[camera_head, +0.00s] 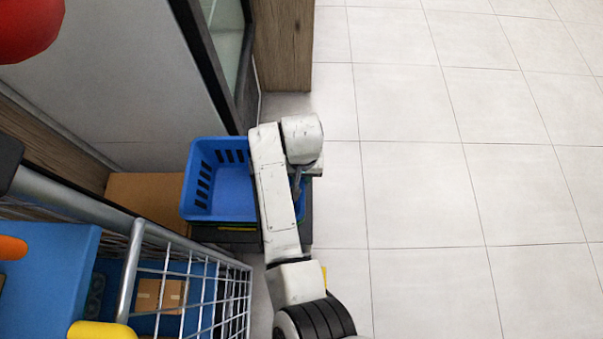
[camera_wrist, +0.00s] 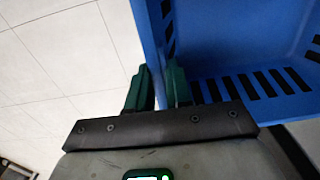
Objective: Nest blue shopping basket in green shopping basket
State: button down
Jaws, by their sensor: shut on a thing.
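The blue shopping basket (camera_head: 222,190) is upright, open side up, left of my arm in the head view. My gripper (camera_head: 298,182) is at its right side, partly hidden by my arm. In the wrist view my gripper's dark green fingers (camera_wrist: 162,78) stand on either side of the blue basket's wall (camera_wrist: 153,40) and are shut on it. A dark form with a thin green edge (camera_head: 238,229) shows just under the blue basket. It may be the green shopping basket, but most of it is hidden. I cannot tell whether the blue basket rests in it or is above it.
A metal wire cart (camera_head: 190,295) stands at the lower left, close to the basket. A cardboard-brown surface (camera_head: 145,200) and a cabinet with a wooden side (camera_head: 283,45) border the basket. The tiled floor (camera_head: 430,180) to the right is clear.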

jog(key=c, duration=1)
grip_release()
jog(key=shift+o, duration=0.2)
notch_tip(320, 180, up, 11)
jog(key=shift+p, duration=0.45)
jog(key=shift+d+f, duration=0.1)
jog(key=s+d+f+m+t+h, duration=0.1)
jog(key=s+d, duration=0.1)
jog(key=d, duration=1.2)
jog(key=s+d+t+h, duration=0.1)
jog(key=s+d, duration=0.1)
jog(key=d, duration=1.2)
jog(key=s+d+f+g+y, duration=0.1)
jog(key=s+f, duration=0.1)
jog(key=s, duration=1.7)
jog(key=shift+s+y, duration=0.25)
jog(key=shift+y, duration=0.15)
